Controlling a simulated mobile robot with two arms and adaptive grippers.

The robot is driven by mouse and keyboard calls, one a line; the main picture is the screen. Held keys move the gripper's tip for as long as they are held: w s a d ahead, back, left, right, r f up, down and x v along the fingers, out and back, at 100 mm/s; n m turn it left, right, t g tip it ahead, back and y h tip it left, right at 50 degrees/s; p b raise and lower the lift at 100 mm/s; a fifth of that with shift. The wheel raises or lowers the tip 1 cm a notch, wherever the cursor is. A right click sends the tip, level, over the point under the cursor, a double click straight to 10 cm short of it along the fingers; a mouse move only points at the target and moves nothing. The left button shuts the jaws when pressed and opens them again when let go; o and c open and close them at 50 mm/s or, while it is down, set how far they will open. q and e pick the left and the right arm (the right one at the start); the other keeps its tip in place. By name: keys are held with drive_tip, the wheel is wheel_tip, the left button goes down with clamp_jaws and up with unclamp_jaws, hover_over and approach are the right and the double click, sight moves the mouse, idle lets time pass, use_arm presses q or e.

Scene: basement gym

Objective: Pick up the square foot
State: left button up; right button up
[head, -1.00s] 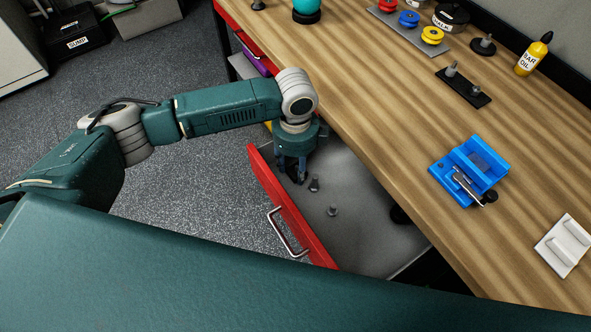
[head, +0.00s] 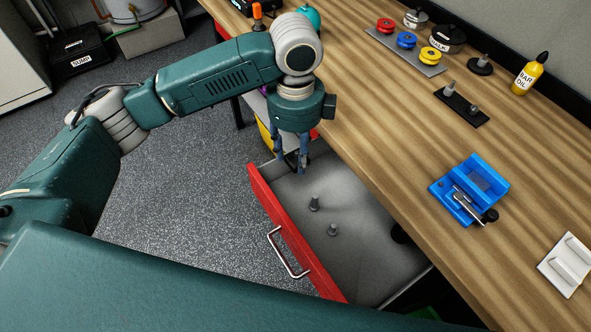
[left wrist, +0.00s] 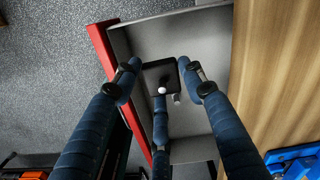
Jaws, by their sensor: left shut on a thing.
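The square foot (left wrist: 153,72) is a dark square plate with rounded corners. In the left wrist view it sits between the fingertips of my left gripper (left wrist: 160,82), with a small pale round tip near its middle. In the head view my left gripper (head: 303,163) points down above the far end of the open red-fronted drawer (head: 350,190). It is shut on the foot, a dark patch (head: 291,159) mostly hidden by the fingers. My right gripper is not in view.
Two grey studded pieces (head: 314,204) (head: 333,230) stand in the drawer. A dark round thing (head: 398,233) is partly hidden by the bench edge. The wooden bench (head: 390,150) carries a blue vise (head: 468,190), a black plate with studs (head: 461,107) and a yellow oil bottle (head: 530,75).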

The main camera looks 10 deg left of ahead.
sight(296, 152)
use_arm(q)
wheel_tip(296, 152, up, 6)
drive_tip(key=shift+f, duration=0.2)
drive_tip(key=o, duration=1.7)
drive_tip(key=shift+c, duration=0.2)
